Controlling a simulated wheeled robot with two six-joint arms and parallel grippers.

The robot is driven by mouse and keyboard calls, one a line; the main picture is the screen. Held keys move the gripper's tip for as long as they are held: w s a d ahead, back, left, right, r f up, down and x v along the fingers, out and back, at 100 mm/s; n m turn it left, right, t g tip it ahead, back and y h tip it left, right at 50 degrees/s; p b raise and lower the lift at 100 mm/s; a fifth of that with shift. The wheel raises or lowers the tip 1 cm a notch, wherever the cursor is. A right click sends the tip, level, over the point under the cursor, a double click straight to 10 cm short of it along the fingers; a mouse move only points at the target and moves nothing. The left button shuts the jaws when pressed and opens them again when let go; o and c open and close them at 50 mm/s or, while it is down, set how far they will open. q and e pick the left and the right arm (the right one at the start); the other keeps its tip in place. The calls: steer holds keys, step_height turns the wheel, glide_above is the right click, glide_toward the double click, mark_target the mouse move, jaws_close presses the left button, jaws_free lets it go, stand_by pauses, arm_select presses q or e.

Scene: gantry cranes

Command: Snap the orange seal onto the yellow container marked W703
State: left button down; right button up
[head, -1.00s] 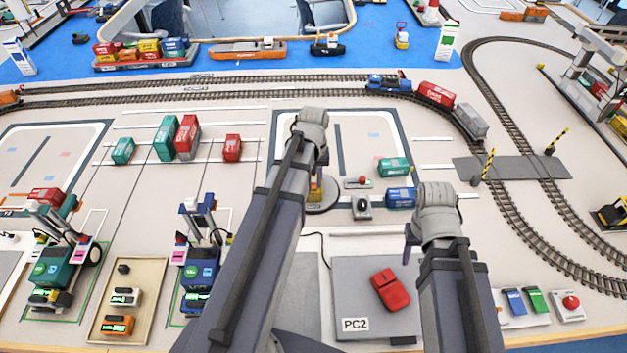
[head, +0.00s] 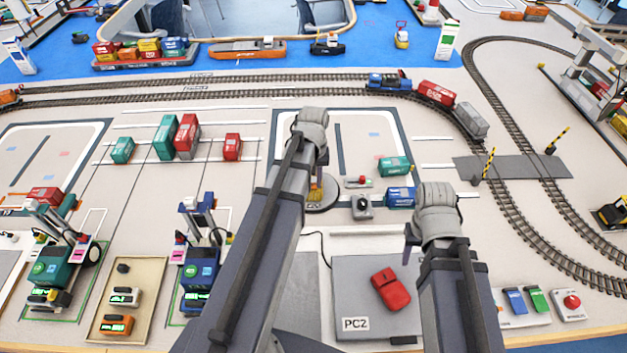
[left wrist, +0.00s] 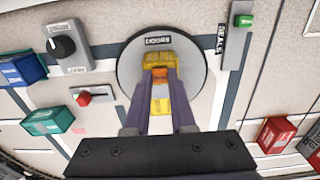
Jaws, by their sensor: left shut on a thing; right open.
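The yellow container (left wrist: 161,106) stands on a round grey turntable (left wrist: 132,72) labelled DOORS in the left wrist view. The small orange seal (left wrist: 160,74) shows between my left fingertips (left wrist: 159,80), against the container. My left gripper is shut on the seal; I cannot tell whether the seal is fixed to the container. In the head view the container (head: 316,190) shows partly behind my left arm, on the turntable (head: 325,207). Its marking is not readable. My right gripper (head: 409,243) is open, above the grey PC2 pad, its jaws mostly hidden by its wrist.
A black knob box (left wrist: 65,48) and a red button box (left wrist: 88,97) stand beside the turntable. A SEALS post (left wrist: 238,25) with a green button stands across from them. Blue (head: 400,197) and teal (head: 394,166) containers are close by. A red item (head: 390,289) lies on the PC2 pad (head: 350,270).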

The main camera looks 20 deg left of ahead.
arm_select(q)
steer(key=shift+c, duration=1)
jaws_free()
steer(key=shift+r, duration=0.1)
steer(key=shift+r+p, duration=3.45)
steer(key=shift+p, duration=0.1)
arm_select(e)
step_height(320, 180, up, 7)
arm_select(q)
steer(key=s+d+m, duration=0.4)
steer(key=s+d, duration=0.2)
steer(key=d, duration=0.4)
steer(key=s+d+m+y, duration=0.1)
steer(key=s+d+m, duration=0.4)
steer(key=d, duration=0.5)
steer(key=shift+s+d, duration=0.25)
steer(key=shift+s, duration=0.2)
